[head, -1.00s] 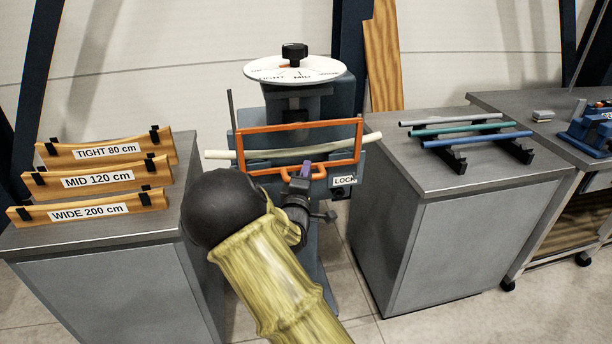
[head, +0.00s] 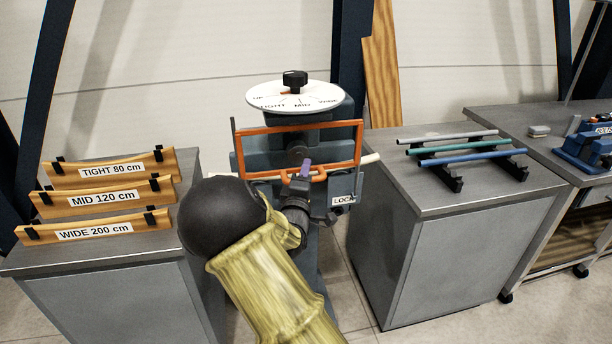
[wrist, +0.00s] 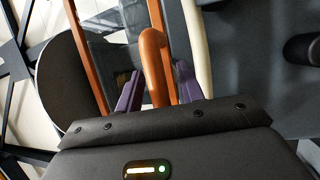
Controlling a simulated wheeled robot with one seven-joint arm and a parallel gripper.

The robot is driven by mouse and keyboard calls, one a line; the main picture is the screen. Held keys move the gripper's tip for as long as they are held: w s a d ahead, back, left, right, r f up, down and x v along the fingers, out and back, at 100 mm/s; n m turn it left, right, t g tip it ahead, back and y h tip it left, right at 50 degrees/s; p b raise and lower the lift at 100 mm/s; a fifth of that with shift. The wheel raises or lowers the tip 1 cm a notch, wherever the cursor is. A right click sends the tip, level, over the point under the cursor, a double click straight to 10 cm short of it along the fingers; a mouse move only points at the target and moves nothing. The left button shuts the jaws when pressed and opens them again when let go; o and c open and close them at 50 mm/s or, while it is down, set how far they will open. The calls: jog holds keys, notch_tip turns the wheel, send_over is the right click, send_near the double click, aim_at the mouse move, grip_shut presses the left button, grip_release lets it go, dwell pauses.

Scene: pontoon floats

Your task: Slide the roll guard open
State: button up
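The roll guard (head: 240,150) is an orange rectangular frame on the front of the grey bending machine. It stands upright with its top bar below the dial. Its orange U-shaped handle hangs from the lower bar and shows in the wrist view (wrist: 155,55). In the head view my gripper (head: 304,170) is at the guard's lower bar, partly hidden by my arm. A pale tube (head: 370,158) runs across the machine near the guard's lower bar.
A white dial (head: 270,97) with a black knob tops the machine, and a LOCK label (head: 343,200) sits low right. Left is a cabinet with wooden templates (head: 100,202). Right is a cabinet with several coloured tubes (head: 470,157). A blue clamp device (head: 590,150) stands farther right.

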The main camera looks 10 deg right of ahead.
jog(key=shift+s, duration=0.1)
jog(key=b+v, duration=0.1)
jog(key=v, duration=1.6)
jog(key=shift+s, duration=0.1)
jog(key=d+f+m+g+y+p, duration=0.3)
jog(key=f+m+g+y+p, duration=0.1)
jog(key=m+g, duration=0.2)
jog(key=s+d+r+m+g+y+p, duration=0.1)
jog(key=s+r+m+g+y+p, duration=0.1)
jog(key=s+g, duration=0.3)
jog(key=s+d+r+m+g+y+p, duration=0.1)
jog(key=s+r+m+g+p, duration=0.3)
jog(key=s, duration=0.6)
jog(key=shift+s+d+r+m+g+y+p, duration=0.2)
jog(key=shift+d+r+m+g+y+p, duration=0.15)
jog(key=shift+d+p, duration=0.25)
